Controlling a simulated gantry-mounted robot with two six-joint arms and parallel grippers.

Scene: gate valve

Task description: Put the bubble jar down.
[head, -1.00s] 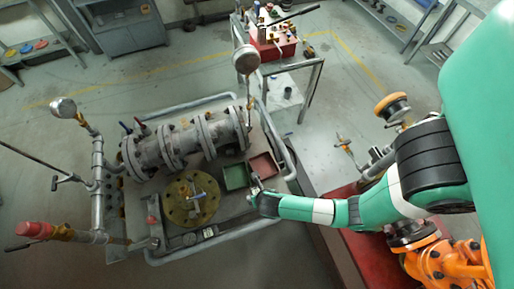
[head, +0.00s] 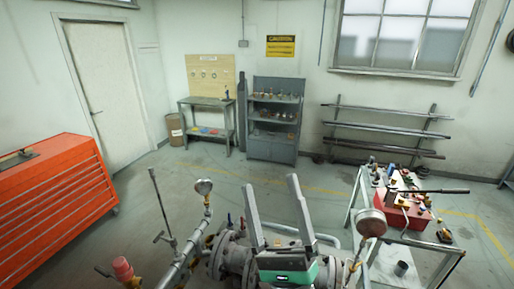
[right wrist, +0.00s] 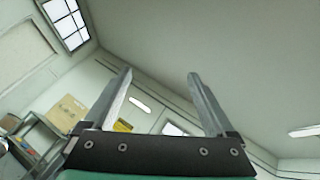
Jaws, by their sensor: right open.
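My right gripper (head: 270,182) stands upright in the lower middle of the head view, in front of the gate valve assembly (head: 232,258). Its two long grey fingers point up and are spread apart, with nothing between them. The right wrist view also shows the open, empty fingers (right wrist: 158,73) against the wall and ceiling. I cannot make out a bubble jar in either view. My left gripper is not in view.
A red box (head: 405,212) with small parts sits on a metal table at the right. A round gauge (head: 371,222) rises beside my right gripper. An orange tool chest (head: 55,205) stands at the left. Shelves (head: 275,120) stand at the back; the floor between is clear.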

